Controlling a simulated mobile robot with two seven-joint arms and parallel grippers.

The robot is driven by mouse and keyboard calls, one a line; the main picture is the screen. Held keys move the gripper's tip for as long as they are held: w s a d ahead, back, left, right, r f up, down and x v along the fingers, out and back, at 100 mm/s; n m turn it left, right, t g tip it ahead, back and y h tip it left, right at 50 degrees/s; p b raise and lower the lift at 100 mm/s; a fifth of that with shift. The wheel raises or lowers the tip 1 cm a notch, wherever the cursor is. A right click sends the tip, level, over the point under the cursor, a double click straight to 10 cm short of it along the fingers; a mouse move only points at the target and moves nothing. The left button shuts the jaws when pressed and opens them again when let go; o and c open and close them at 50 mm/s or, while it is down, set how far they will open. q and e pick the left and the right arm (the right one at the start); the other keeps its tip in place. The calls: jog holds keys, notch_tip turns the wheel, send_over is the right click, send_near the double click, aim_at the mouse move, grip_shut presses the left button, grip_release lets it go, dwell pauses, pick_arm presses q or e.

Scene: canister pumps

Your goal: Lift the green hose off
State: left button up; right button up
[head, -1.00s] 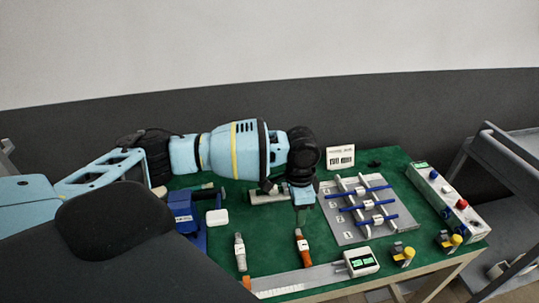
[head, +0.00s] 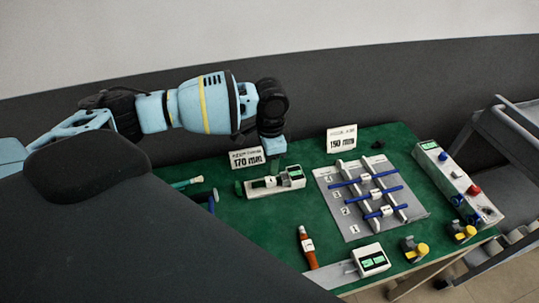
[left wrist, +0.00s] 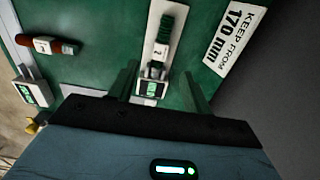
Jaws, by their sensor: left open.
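The green hose (left wrist: 166,27) is dark and ribbed, with a white tag. It lies on a pale narrow stand (left wrist: 171,10) that has a small lit display at one end. In the head view, the hose (head: 257,184) lies along the stand (head: 283,188), left of the middle of the table. My left gripper (left wrist: 160,84) is open and empty; its fingers appear either side of the display end in the wrist view. In the head view, my left gripper (head: 276,158) is over the back of the stand, its fingertips hard to make out. My right gripper is not in view.
A "170 mm" card (head: 247,159) stands behind the stand. A grey rack (head: 336,205) with blue rods is to the right. An orange-brown piece (head: 307,246) and a display unit (head: 371,260) are in front. A control box (head: 455,180) lines the right edge.

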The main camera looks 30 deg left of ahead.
aim_at(262, 181)
pick_arm(q)
notch_tip(262, 181, down, 7)
jog(key=shift+r+b, duration=0.2)
jog(key=shift+b, duration=0.1)
jog(key=shift+f, duration=0.6)
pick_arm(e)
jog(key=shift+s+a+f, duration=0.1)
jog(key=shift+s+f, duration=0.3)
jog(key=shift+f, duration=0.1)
pick_arm(q)
jog(key=shift+c, duration=0.3)
jog(key=c, duration=1)
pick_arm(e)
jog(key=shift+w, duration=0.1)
pick_arm(q)
jog(key=shift+s+a+r+p, duration=0.1)
jog(key=shift+s+a+p, duration=0.2)
jog(key=shift+s+a, duration=0.2)
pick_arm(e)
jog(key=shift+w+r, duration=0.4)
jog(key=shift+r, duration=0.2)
pick_arm(q)
jog(key=shift+s, duration=0.15)
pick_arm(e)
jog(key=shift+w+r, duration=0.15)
